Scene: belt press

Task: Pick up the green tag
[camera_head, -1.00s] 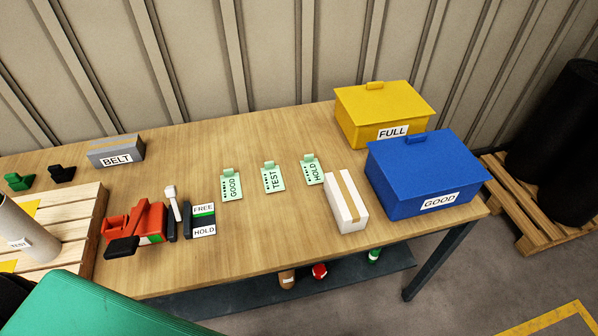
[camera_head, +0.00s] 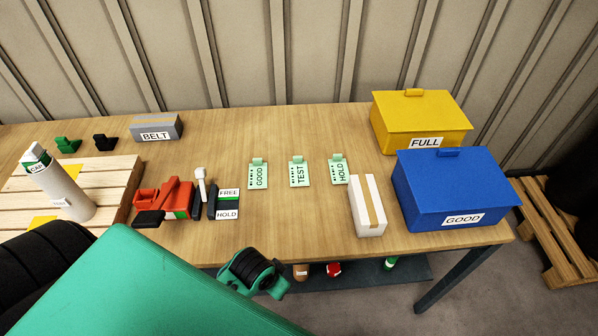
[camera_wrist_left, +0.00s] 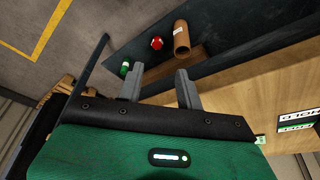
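Three pale green tags lie flat in a row on the wooden table: GOOD (camera_head: 259,174), TEST (camera_head: 299,173) and HOLD (camera_head: 338,171). The pictures do not show which one the task means. My left gripper (camera_wrist_left: 159,68) is open, with two grey fingers apart and nothing between them. It is near the table's front edge, over the side of the lower shelf in its own view, away from the tags. In the head view my green left arm fills the lower left, and its fingers cannot be made out. My right gripper is in neither view.
A white box (camera_head: 366,210) stands close right of the HOLD tag, beside the blue GOOD bin (camera_head: 446,192) and yellow FULL bin (camera_head: 424,124). Left are a FREE/HOLD plate (camera_head: 229,194), a red device (camera_head: 166,197) and a wooden pallet (camera_head: 112,178). Table behind the tags is clear.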

